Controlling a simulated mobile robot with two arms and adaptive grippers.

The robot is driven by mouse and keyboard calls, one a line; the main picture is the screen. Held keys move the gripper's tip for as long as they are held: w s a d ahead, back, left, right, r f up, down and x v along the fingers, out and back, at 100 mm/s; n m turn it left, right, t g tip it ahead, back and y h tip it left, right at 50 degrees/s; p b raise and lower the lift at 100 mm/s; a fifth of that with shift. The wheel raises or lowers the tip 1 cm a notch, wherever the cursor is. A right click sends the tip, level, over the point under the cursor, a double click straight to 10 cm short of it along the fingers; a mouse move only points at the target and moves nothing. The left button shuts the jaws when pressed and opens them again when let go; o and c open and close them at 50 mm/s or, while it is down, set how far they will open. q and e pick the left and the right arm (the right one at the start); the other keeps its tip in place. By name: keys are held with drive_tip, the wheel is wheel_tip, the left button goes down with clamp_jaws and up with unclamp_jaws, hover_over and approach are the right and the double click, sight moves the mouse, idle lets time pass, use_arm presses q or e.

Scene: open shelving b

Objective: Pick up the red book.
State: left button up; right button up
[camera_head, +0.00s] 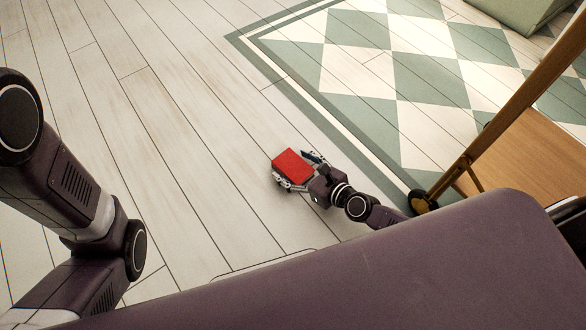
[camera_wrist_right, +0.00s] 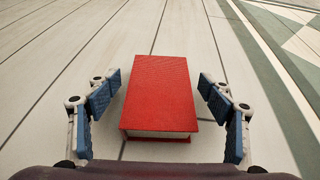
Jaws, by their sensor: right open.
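The red book (camera_head: 292,165) lies on the pale plank floor in the head view. In the right wrist view the red book (camera_wrist_right: 160,92) lies flat with its page edge towards me. My right gripper (camera_head: 298,172) is at the book, and in the right wrist view the open right gripper (camera_wrist_right: 158,100) has one blue-padded finger on each side of it. A gap shows between each finger and the book, so neither seems to touch it. My left arm shows at the left of the head view, but its gripper is out of the picture.
A green and white diamond pattern (camera_head: 360,70) covers the floor at the upper right. A wooden cart-like piece (camera_head: 530,160) with a caster stands at the right, near my right arm. A pale green object (camera_head: 515,10) is at the top right. The floor left of the book is clear.

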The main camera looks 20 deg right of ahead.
drive_tip(key=shift+c, duration=0.3)
drive_tip(key=c, duration=1.2)
drive_tip(key=shift+w, duration=0.1)
drive_tip(key=shift+c, duration=0.5)
drive_tip(key=shift+r, duration=0.15)
